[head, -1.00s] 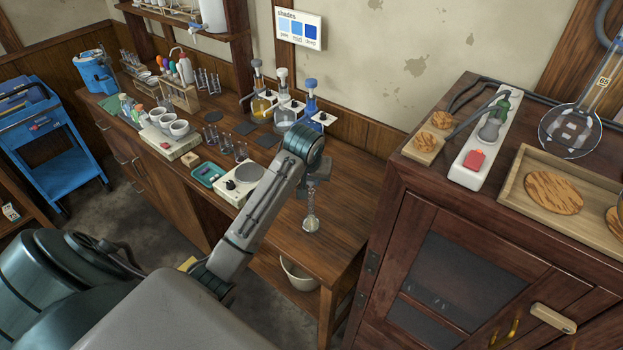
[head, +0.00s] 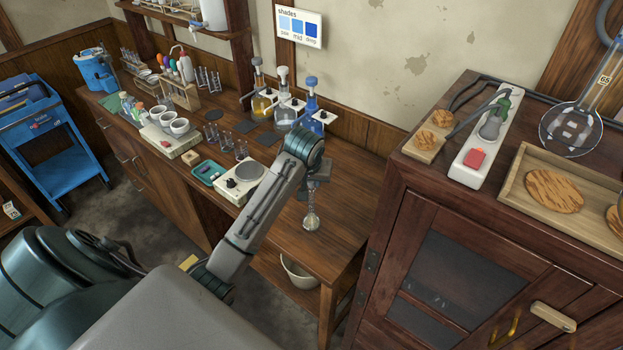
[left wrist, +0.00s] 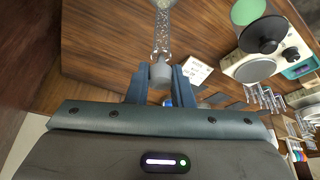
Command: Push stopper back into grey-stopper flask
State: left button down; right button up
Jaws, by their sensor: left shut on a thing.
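A small clear glass flask (head: 312,217) stands on the wooden bench near its front right end. In the left wrist view its neck (left wrist: 162,38) leads to a grey stopper (left wrist: 160,72). My left gripper (left wrist: 160,84) is shut on the grey stopper, which lies between the dark blue fingertips. The stopper appears at the flask's mouth; I cannot tell how deep it sits. In the head view my left gripper (head: 315,178) is directly above the flask and partly hides its top. My right gripper is not in view.
A hotplate (head: 240,185) stands left of the flask, with a green tray (head: 208,173) beside it. Stoppered bottles (head: 283,108) stand behind. A white card (left wrist: 196,70) lies near the flask. A tall cabinet (head: 450,225) is at the right. Bare bench surrounds the flask.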

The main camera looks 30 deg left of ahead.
pick_arm(q)
jog(key=shift+f, duration=0.55)
dwell(0.4)
jog(key=c, duration=1.2)
grip_release()
jog(key=shift+r, duration=0.1)
